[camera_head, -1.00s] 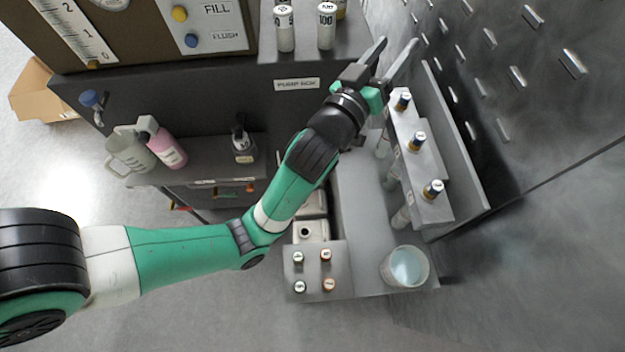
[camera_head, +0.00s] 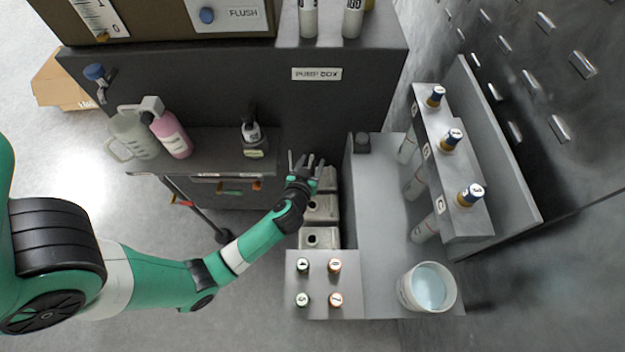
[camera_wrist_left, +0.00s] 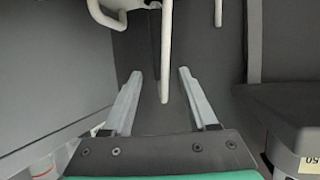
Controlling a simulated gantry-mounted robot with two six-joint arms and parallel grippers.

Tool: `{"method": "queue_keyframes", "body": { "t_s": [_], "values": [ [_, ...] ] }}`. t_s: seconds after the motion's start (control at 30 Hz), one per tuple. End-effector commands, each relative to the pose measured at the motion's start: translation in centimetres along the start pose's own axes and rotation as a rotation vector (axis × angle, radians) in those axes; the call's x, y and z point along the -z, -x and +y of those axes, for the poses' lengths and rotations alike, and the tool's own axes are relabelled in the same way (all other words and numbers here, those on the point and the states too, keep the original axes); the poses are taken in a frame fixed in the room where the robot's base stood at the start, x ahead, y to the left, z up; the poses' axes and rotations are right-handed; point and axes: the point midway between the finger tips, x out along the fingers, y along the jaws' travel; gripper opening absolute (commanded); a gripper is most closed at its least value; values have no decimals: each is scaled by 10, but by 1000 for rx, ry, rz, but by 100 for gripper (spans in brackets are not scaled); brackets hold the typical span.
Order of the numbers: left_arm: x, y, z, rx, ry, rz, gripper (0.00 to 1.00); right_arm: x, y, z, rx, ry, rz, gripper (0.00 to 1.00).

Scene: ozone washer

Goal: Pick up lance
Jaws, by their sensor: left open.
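My left gripper (camera_head: 304,163) is open beside the dark front of the pump box, above the row of metal basins. Its two fingers also show spread apart in the left wrist view (camera_wrist_left: 160,78). A pale rod (camera_wrist_left: 166,50), which may be the lance, reaches down between the fingertips in that view, with a visible gap on both sides. Other pale rods (camera_wrist_left: 218,12) and a curved pale hook (camera_wrist_left: 103,14) stand beyond the fingers. I cannot tell for sure which piece is the lance. My right gripper is not in view.
The pump box label (camera_head: 317,74) is on the dark wall. A shelf left of the gripper holds a pink bottle (camera_head: 172,135), a jug (camera_head: 132,138) and a dark bottle (camera_head: 253,138). A bottle rack (camera_head: 476,226) and white bucket (camera_head: 427,287) stand right. Basins (camera_head: 321,208) lie below.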

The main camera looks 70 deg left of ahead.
Motion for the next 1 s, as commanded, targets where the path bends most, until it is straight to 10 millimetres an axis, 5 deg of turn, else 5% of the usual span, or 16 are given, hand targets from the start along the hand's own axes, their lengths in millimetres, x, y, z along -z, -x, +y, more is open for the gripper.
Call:
{"method": "queue_keyframes", "body": {
  "t_s": [0.3,0.57,0.9,1.0],
  "values": [
    [-4,-47,-2,1,1,1,59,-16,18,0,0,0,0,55],
    [-1,-51,-2,-2,0,1,59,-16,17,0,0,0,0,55],
    [-1,-51,-2,-2,0,1,1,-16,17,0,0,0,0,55],
    [-1,-51,-2,-2,0,1,0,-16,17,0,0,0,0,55]
  ]
}}
